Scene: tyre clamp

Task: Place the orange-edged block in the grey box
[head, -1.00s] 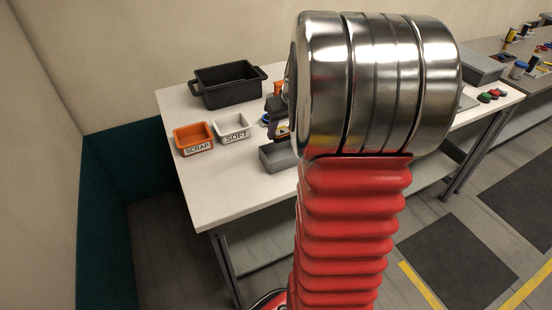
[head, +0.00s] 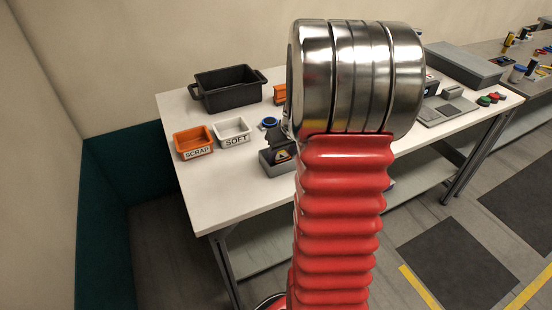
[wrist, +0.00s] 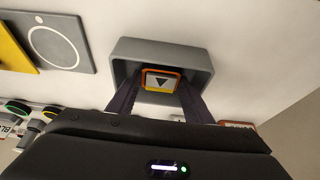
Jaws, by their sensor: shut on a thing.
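In the wrist view, the orange-edged block (wrist: 161,81) has a pale and yellow face with a dark triangle. My gripper (wrist: 160,92) is shut on it, one dark finger at each side. The grey box (wrist: 202,56) lies behind and around the block in that view, so the block is over or inside its opening; I cannot tell how deep. In the head view, my gripper (head: 281,148) is at the grey box (head: 269,165), with the block's yellow face (head: 283,154) just showing. My arm hides the box's right part.
An orange SCRAP bin (head: 194,142), a white SOFT bin (head: 232,131) and a black tub (head: 228,88) stand left and behind on the white table (head: 225,190). A blue round item (head: 269,123) lies near the gripper. The table's front left is clear.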

